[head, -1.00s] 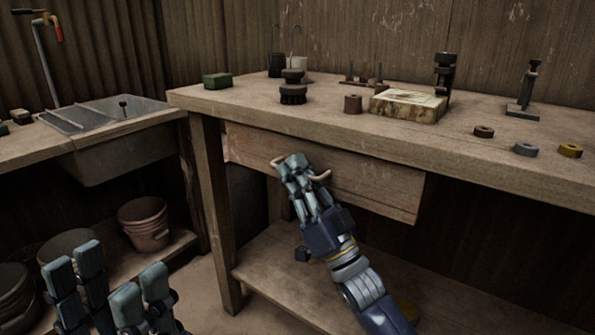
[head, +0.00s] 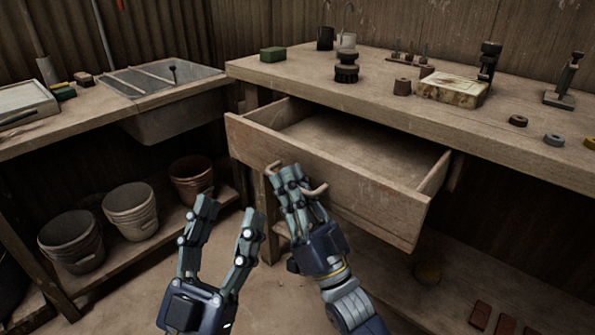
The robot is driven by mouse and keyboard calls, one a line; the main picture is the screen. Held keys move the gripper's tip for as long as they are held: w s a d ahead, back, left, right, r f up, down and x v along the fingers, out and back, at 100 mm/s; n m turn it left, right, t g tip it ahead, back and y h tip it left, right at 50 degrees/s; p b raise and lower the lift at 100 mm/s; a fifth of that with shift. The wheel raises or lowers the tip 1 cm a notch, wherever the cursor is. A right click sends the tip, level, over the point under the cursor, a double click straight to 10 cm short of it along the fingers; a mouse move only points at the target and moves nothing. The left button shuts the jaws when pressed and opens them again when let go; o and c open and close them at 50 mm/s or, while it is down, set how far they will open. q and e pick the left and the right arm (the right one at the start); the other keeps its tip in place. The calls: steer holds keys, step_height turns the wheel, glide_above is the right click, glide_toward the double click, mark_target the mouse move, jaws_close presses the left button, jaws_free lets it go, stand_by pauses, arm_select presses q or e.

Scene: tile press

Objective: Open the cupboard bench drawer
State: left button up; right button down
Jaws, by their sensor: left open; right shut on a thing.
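The bench drawer (head: 352,182) is a wide wooden drawer under the bench top, pulled well out, and its bare inside shows with nothing seen in it. Its curved handle (head: 318,190) is on the front face, partly hidden by my fingers. My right gripper (head: 288,172) is shut on the handle. The wooden bench (head: 480,140) stands behind the drawer.
On the bench top are a green block (head: 272,54), a dark round brush (head: 346,72), a stone slab (head: 452,90), a press stand (head: 489,60) and several rings. A sink (head: 165,100) and buckets (head: 130,208) are at left. Floor in front is clear.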

arm_select(q)
steer(key=shift+w+f+g+y+p, duration=0.1)
steer(key=shift+w+f+g, duration=0.35)
steer(key=shift+f, duration=0.2)
steer(key=shift+w+f+g+y+p, duration=0.1)
steer(key=shift+w+f+g, duration=0.2)
steer(key=shift+f+g, duration=0.3)
steer(key=shift+w+f+g+y+p, duration=0.1)
steer(key=shift+w+f+g, duration=0.3)
steer(key=shift+f, duration=0.3)
arm_select(e)
steer(key=shift+s+a+f, duration=0.1)
steer(key=shift+s+a, duration=0.65)
steer(key=shift+s, duration=0.25)
steer(key=c, duration=2)
jaws_free()
steer(key=v, duration=1.2)
arm_select(q)
steer(key=shift+s, duration=0.1)
arm_select(e)
steer(key=shift+s+d, duration=0.1)
